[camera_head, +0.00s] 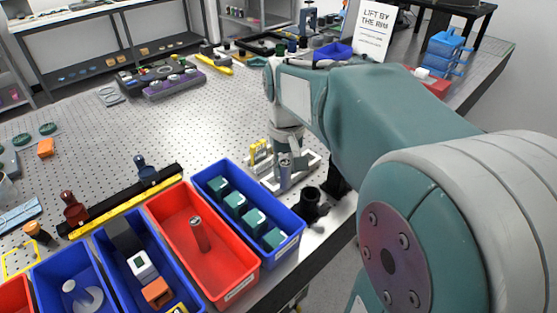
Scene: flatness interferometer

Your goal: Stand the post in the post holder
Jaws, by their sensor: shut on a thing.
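My gripper (287,147) points down at the end of my arm, over the right side of the perforated table. It is small in the view and its fingers are hard to make out. It is shut on a slim grey post (285,174), which is upright just below it. The contact between fingers and post is not clearly visible. A black cylindrical holder with a wide foot, apparently the post holder (313,206), stands near the table's front edge, to the right of and nearer than the post. The post appears apart from it.
A red bin (164,209) holds another grey post (200,235). A blue bin (208,168) with several teal blocks stands close left of the holder. A pale frame (311,160) lies around the gripper's area. The table's middle is largely clear.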

